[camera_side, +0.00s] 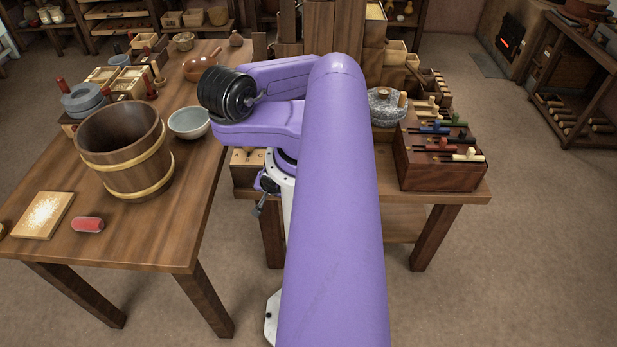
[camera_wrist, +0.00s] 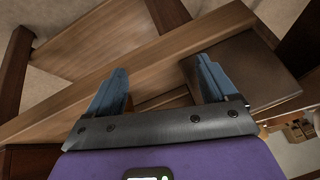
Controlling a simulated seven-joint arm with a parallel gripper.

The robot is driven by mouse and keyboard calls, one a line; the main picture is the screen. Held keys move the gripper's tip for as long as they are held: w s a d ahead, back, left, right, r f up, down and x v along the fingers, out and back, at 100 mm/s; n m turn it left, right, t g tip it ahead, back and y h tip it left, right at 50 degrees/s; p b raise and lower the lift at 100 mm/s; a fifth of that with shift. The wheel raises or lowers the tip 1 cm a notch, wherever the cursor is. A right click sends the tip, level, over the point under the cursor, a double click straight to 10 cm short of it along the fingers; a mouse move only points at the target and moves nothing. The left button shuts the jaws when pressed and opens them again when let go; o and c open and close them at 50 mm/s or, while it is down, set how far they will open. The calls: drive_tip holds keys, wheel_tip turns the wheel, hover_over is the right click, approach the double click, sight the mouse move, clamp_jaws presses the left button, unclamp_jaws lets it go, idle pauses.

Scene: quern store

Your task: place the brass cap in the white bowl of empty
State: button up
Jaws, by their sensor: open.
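A small pale bowl (camera_side: 188,121), which looks like the white bowl, stands on the left table behind the wooden bucket. It looks empty from here. I cannot make out the brass cap in either view; it may be hidden behind my purple arm or too small to tell. My gripper (camera_wrist: 160,92) shows in the wrist view with its two blue fingers spread apart and nothing between them. Below and beyond the fingers are wooden surfaces and a dark wooden box. In the side view my arm hides the gripper or I cannot pick it out.
A brass-banded bucket (camera_side: 125,150), a pale board (camera_side: 43,215) and a red cylinder (camera_side: 88,224) are on the left table (camera_side: 160,235). A brown bowl (camera_side: 203,65) stands farther back. A dark box with coloured handles (camera_side: 440,165) is on the right table. A floor gap separates the tables.

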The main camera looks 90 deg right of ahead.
drive_tip(key=s+d+r+g, duration=0.1)
drive_tip(key=s, duration=0.1)
drive_tip(key=s+d+r+m+g+h, duration=0.1)
drive_tip(key=s+g, duration=0.1)
drive_tip(key=s, duration=0.1)
drive_tip(key=s+d+r+m+g+h, duration=0.1)
drive_tip(key=s+r+g, duration=0.1)
drive_tip(key=s, duration=0.1)
drive_tip(key=shift+s+d, duration=0.15)
drive_tip(key=shift+x, duration=3.7)
drive_tip(key=shift+d, duration=0.1)
drive_tip(key=shift+c, duration=0.3)
drive_tip(key=c, duration=1.1)
drive_tip(key=shift+r, duration=0.15)
